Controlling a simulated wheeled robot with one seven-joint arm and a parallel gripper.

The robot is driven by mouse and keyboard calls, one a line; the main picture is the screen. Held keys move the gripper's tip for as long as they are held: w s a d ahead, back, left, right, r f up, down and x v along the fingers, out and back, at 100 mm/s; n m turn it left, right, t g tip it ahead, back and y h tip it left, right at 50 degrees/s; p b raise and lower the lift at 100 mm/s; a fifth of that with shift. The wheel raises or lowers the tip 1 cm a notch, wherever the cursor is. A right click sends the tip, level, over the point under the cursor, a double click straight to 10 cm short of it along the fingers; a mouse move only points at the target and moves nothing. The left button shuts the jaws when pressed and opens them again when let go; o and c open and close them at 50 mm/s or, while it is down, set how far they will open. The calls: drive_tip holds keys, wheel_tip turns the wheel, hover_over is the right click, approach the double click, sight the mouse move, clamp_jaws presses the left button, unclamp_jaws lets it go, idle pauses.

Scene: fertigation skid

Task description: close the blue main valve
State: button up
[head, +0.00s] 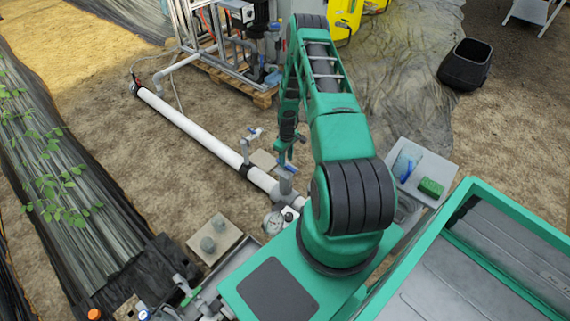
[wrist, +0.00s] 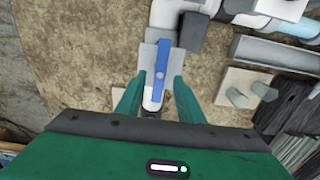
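The blue main valve's lever handle (wrist: 160,62) is a long flat blue bar in the wrist view, running away from my gripper. It sits over a grey valve body on the pipe. My gripper (wrist: 157,80) is open, with its two green fingers on either side of the near part of the handle. I cannot tell whether either finger touches it. In the head view my gripper (head: 284,154) is low over the pipe, and the blue handle (head: 286,168) shows just below it. My arm's body hides part of the valve surroundings.
A white pipe (head: 195,130) runs from the pump skid (head: 235,50) to the valve. Another small valve (head: 252,134) stands on it close by. A pressure gauge (head: 272,222) and a square block with round knobs (head: 208,243) lie nearer. A grey tray (head: 432,168) is at right.

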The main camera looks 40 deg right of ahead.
sight(286, 167)
drive_tip(key=shift+f, duration=1.35)
clamp_jaws()
drive_tip(key=shift+m, duration=0.3)
drive_tip(key=m, duration=0.3)
drive_tip(key=shift+m, duration=0.3)
drive_tip(key=m, duration=0.4)
drive_tip(key=shift+m, duration=0.3)
drive_tip(key=m, duration=0.9)
